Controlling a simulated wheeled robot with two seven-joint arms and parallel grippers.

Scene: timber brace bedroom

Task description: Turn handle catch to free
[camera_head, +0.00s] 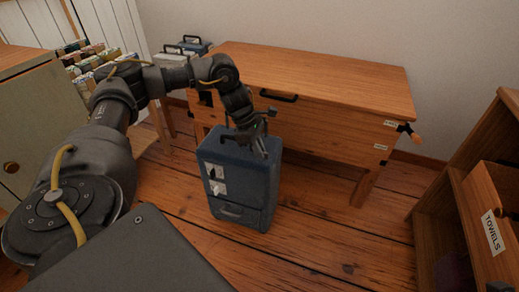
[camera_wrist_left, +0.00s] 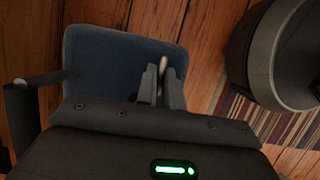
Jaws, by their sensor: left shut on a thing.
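My left gripper (camera_head: 261,150) reaches down to the top right of the case. In the left wrist view the fingers (camera_wrist_left: 161,82) are shut over the blue top (camera_wrist_left: 110,55), with a small pale piece (camera_wrist_left: 163,62) between them. It appears to be the handle catch, though the fingers hide most of it and its turn cannot be read. My right gripper is not in view.
The wooden table (camera_head: 310,75) stands close behind the case, with a dark pull and an orange-ended lever (camera_head: 411,132). A cabinet (camera_head: 30,120) is at the left. Floor right of the case is clear.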

